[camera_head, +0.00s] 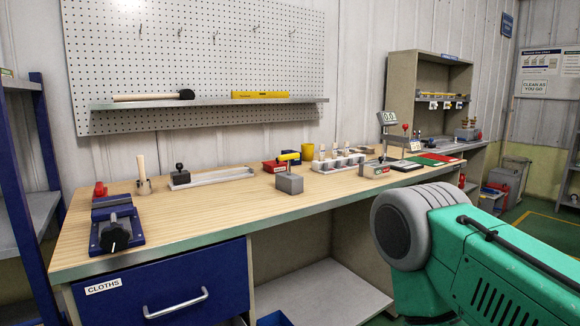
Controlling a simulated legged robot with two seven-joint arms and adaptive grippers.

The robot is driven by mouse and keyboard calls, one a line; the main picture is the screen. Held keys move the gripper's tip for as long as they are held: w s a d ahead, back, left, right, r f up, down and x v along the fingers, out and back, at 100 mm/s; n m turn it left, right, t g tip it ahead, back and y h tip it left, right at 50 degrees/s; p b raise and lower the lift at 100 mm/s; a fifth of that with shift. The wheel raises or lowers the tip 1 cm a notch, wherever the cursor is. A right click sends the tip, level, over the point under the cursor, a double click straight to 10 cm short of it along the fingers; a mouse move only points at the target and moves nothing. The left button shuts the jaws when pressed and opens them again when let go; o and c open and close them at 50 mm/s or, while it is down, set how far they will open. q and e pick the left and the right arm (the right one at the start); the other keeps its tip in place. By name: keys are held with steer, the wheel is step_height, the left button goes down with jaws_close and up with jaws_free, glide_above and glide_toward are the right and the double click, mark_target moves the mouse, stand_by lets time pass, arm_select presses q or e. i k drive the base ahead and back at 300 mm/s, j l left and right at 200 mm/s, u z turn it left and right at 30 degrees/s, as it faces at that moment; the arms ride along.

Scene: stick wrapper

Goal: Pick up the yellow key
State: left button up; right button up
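A small yellow piece (289,156), which looks like the yellow key, sits at the top of a grey block (289,181) on the wooden workbench (225,205). It points slightly to the right, and its exact shape is too small to tell. The block stands near the middle of the bench, not far from the front edge. Neither of my grippers is in view.
A red box (274,166) and a yellow cup (307,152) stand behind the block. A rack with several pegs (338,162) is to its right. A blue vise (115,225) stands at the left. The bench front left of the block is clear.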

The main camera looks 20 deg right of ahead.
mark_target(296, 155)
steer(key=l+u, duration=0.1)
steer(key=u, duration=0.5)
steer(key=l+u, duration=0.3)
steer(key=l, duration=0.35)
steer(key=l+u, duration=0.35)
steer(key=l, duration=0.25)
steer(key=k+l+u, duration=0.1)
steer(key=l+u, duration=0.2)
steer(key=l, duration=0.35)
